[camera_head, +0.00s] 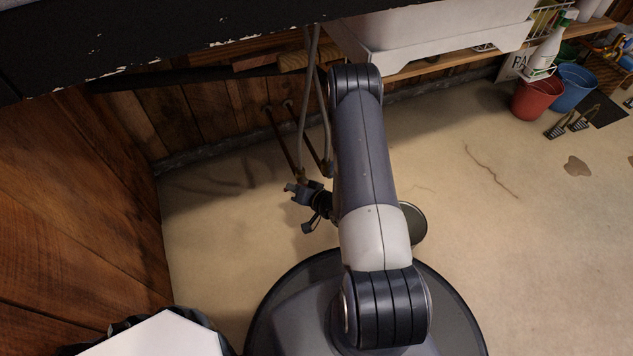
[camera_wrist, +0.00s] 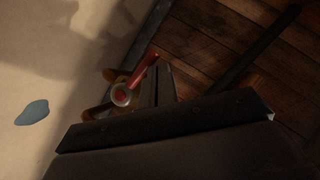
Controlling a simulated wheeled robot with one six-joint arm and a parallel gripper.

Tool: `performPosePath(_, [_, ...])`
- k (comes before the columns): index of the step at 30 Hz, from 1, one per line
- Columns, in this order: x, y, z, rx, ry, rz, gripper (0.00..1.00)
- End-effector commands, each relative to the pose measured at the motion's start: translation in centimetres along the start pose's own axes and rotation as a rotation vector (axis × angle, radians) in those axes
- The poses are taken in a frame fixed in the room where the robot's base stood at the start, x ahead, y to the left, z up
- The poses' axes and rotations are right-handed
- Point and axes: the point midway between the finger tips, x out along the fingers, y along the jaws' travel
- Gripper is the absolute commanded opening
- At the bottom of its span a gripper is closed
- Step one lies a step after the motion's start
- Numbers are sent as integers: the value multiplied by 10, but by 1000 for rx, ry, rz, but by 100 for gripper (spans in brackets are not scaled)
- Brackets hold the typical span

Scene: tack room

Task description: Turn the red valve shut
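The red valve handle (camera_wrist: 142,73) shows in the wrist view as a bar with a pale round hub, on a brownish fitting. In the head view my gripper (camera_head: 292,188) is low, near the lower ends of two brown pipes (camera_head: 283,138). I cannot make out the valve in the head view. The finger gap is not clear in either view.
Grey hoses (camera_head: 302,90) hang down to the pipes below a white basin (camera_head: 430,38). A wooden wall (camera_head: 80,200) closes the left side. A red bucket (camera_head: 535,98) and a blue bucket (camera_head: 577,85) stand far right. The floor (camera_head: 500,240) right of my base is mostly clear.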

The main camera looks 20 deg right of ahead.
Motion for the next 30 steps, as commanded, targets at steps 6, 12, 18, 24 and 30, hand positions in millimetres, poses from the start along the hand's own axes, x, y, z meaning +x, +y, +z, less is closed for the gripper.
performPosePath(6, [2,1,3,0,0,-1,0])
performPosePath(12, [2,1,4,0,-1,-1,0])
performPosePath(18, [2,1,4,1,-1,-1,0])
performPosePath(24, [2,1,3,1,-1,0,0])
performPosePath(30, [-16,0,2,4,0,3,0])
